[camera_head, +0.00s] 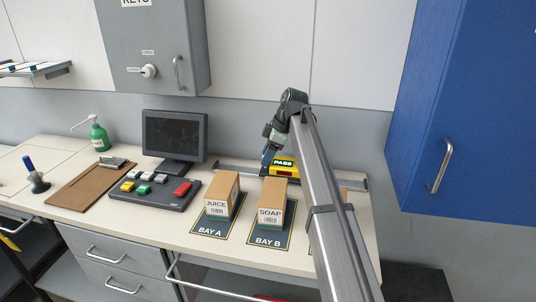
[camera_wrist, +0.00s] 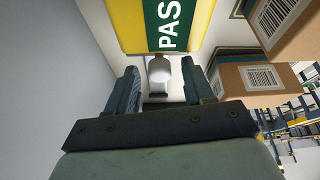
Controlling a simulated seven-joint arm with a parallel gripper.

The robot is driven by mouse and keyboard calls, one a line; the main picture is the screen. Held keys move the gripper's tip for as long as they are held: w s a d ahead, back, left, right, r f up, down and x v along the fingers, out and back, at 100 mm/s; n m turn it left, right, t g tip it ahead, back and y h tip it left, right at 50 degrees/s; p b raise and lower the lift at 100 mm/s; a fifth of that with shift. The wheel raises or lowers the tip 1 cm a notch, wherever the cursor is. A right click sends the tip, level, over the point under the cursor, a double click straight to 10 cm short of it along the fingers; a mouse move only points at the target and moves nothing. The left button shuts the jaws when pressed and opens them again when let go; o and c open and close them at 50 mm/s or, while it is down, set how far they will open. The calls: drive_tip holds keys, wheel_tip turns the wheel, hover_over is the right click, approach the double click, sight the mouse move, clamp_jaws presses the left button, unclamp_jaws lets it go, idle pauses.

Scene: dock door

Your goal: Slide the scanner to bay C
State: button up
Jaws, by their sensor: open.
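The scanner (camera_head: 284,166) is a yellow block with a dark panel reading PASS. It sits on a grey rail (camera_head: 235,168) along the back of the counter, behind the SOAP box. In the wrist view the scanner (camera_wrist: 130,20) is just ahead of my gripper (camera_wrist: 162,78), with a pale rounded knob (camera_wrist: 160,72) between the open fingers. I cannot tell whether either finger touches the knob. In the head view my gripper (camera_head: 266,164) points down at the scanner's left end. The bay C label is not visible; my arm covers that part of the counter.
A JUICE box (camera_head: 221,193) stands on the BAY A mat (camera_head: 209,230) and a SOAP box (camera_head: 271,200) on the BAY B mat (camera_head: 268,239). Another box (camera_head: 344,193) is mostly behind my arm. A monitor (camera_head: 174,136) and button panel (camera_head: 155,191) stand left.

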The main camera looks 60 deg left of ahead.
clamp_jaws()
idle(0.3)
drive_tip(key=w+d, duration=1.1)
drive_tip(key=shift+w+d, duration=0.3)
drive_tip(key=shift+w, duration=0.05)
drive_tip(key=shift+c, duration=1.1)
unclamp_jaws()
drive_tip(key=shift+w, duration=0.1)
drive_tip(key=shift+o, duration=1.1)
drive_tip(key=shift+d, duration=0.15)
